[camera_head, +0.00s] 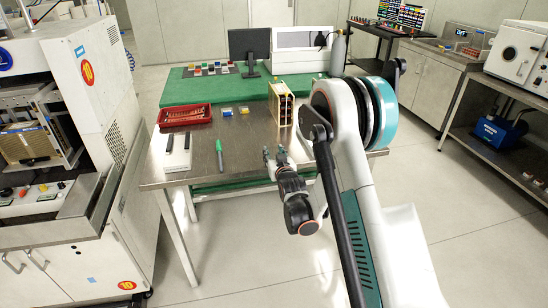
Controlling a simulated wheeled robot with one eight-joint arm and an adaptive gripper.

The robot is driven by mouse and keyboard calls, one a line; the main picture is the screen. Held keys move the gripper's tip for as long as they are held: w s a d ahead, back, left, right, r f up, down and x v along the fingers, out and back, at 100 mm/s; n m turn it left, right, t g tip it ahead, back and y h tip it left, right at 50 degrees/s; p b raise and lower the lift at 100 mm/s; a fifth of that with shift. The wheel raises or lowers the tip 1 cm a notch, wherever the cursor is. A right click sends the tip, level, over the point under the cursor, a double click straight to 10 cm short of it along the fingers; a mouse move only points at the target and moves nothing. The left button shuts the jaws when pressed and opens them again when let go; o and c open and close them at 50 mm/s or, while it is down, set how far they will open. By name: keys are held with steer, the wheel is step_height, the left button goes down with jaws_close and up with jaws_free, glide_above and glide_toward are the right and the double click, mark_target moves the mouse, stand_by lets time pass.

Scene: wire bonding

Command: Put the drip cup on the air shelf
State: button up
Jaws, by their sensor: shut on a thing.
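My gripper (275,154) is at the near edge of the steel worktable, pointing away from me. Its fingers are close together on something small that I cannot make out, and I cannot confirm from this view that it is the drip cup. No other drip cup can be recognised. At the right, a steel bench has a low shelf (525,172) bearing a blue machine (500,134) that looks like a compressor; this may be the air shelf. My gripper is far to the left of it.
The worktable (235,165) holds a red tray (185,115), a green marker (220,156), a white-and-black block (178,153) and an upright rack (281,104). A large white machine (85,110) stands left. The floor (450,210) between worktable and right bench is clear.

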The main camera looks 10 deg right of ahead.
steer(key=shift+r, duration=0.1)
steer(key=shift+f, duration=0.2)
steer(key=o, duration=0.8)
steer(key=shift+r, duration=0.15)
